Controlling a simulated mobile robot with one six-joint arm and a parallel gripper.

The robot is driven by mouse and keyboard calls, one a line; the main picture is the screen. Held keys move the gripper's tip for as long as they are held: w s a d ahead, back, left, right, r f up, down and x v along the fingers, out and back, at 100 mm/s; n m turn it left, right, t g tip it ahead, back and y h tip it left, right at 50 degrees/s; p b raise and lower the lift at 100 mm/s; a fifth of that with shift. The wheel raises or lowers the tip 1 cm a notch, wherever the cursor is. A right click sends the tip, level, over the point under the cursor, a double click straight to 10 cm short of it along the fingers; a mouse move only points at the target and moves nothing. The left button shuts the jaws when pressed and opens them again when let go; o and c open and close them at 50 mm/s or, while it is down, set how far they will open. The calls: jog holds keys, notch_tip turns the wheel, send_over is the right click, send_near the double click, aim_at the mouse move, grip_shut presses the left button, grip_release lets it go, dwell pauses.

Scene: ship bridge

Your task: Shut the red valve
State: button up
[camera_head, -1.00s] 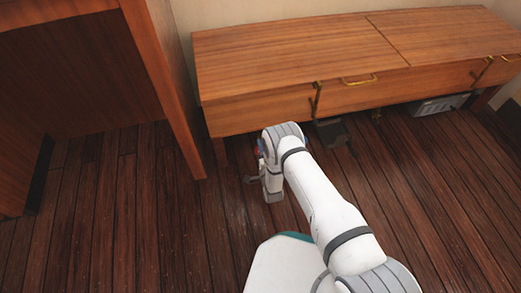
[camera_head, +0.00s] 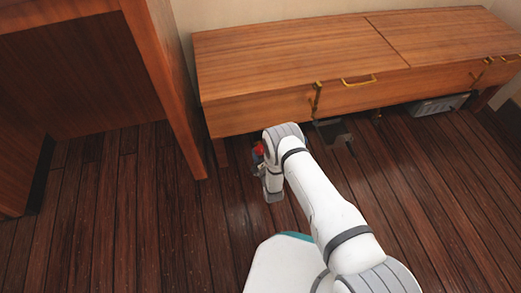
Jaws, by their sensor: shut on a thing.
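The red valve (camera_head: 259,149) shows as a small red patch under the front left end of the wooden bench, just left of my arm's wrist. Most of it is hidden by my wrist. My gripper (camera_head: 258,162) is low near the floor, right at the red valve, and is shut on it. The fingertips are small and partly hidden, so the exact grip on the valve and how far it is turned cannot be made out.
The long wooden bench (camera_head: 300,54) with brass handles stands above the valve. A wooden panel (camera_head: 168,85) rises close on the left. A dark object (camera_head: 333,135) and a grey box (camera_head: 438,105) lie under the bench. The plank floor (camera_head: 130,225) at front left is clear.

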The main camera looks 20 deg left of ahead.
jog(key=shift+m, duration=0.5)
jog(key=o, duration=0.9)
jog(key=shift+o, duration=0.2)
jog(key=p+v, duration=0.3)
jog(key=v, duration=0.4)
jog(key=shift+s+d, duration=0.25)
